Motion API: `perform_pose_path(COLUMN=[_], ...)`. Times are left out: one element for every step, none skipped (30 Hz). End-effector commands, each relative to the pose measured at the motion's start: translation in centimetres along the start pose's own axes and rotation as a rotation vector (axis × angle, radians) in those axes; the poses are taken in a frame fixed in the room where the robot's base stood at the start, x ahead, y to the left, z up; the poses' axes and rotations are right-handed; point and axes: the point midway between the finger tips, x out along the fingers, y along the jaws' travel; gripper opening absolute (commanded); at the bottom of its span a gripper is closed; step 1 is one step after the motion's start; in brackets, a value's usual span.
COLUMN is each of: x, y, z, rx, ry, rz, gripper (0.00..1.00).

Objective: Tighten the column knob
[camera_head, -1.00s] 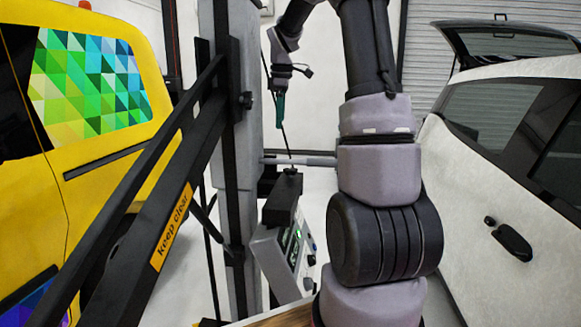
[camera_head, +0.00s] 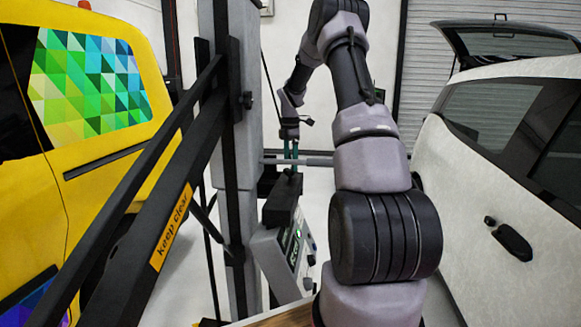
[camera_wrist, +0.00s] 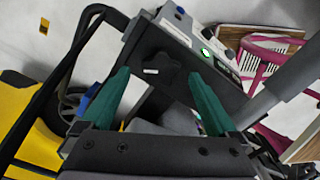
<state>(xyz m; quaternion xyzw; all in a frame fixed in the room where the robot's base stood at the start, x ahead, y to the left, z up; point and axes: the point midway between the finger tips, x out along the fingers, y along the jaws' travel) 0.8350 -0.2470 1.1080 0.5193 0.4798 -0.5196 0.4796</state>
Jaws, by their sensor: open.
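A black star-shaped knob (camera_wrist: 158,68) shows in the wrist view on a black block (camera_head: 281,204) that joins the control box (camera_head: 272,254). In the head view the knob (camera_head: 291,172) is small, at the top of that block beside the grey column (camera_head: 240,160). My gripper (camera_head: 290,153) points down just above it with two teal fingers. In the wrist view my gripper (camera_wrist: 158,76) is open, and the knob appears between the fingertips. No contact with the knob can be seen, and the remaining gap is hard to judge.
A grey horizontal bar (camera_head: 305,161) passes close behind the gripper. Black diagonal beams, one with a "keep clear" label (camera_head: 171,228), stand at left. A yellow vehicle (camera_head: 100,190) is at left and a white car (camera_head: 470,190) at right. Pink racks (camera_wrist: 262,66) show in the wrist view.

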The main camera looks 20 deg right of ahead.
Motion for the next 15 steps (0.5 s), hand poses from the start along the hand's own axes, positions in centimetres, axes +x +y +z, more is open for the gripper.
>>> perform_pose_path(x=[0.7,1.0,1.4,1.6,1.7,1.9,2.0,2.0,2.1,2.1,2.1,2.1,2.1,2.1,2.1], y=[0.0,0.0,0.0,0.0,0.0,0.0,0.0,0.0,0.0,0.0,0.0,0.0,0.0,0.0,0.0], z=[0.0,0.0,0.0,0.0,0.0,0.0,0.0,0.0,0.0,0.0,0.0,0.0,0.0,0.0,0.0], rx=[0.000,0.000,0.000,0.000,0.000,0.001,0.001,0.001,0.001,0.001,0.001,0.001,0.001,0.001,0.001], ry=[0.001,0.001,0.001,0.001,0.001,0.001,0.001,0.000,0.000,0.000,0.000,0.000,0.000,0.000,0.000], rz=[-0.003,-0.002,-0.001,-0.001,-0.001,0.000,0.000,0.000,0.001,0.001,0.001,0.001,0.001,0.001,0.001], gripper=[0.94,0.94,0.94,0.94,0.94,0.94,0.94,0.94,0.94,0.94,0.94,0.94,0.94,0.94,0.94])
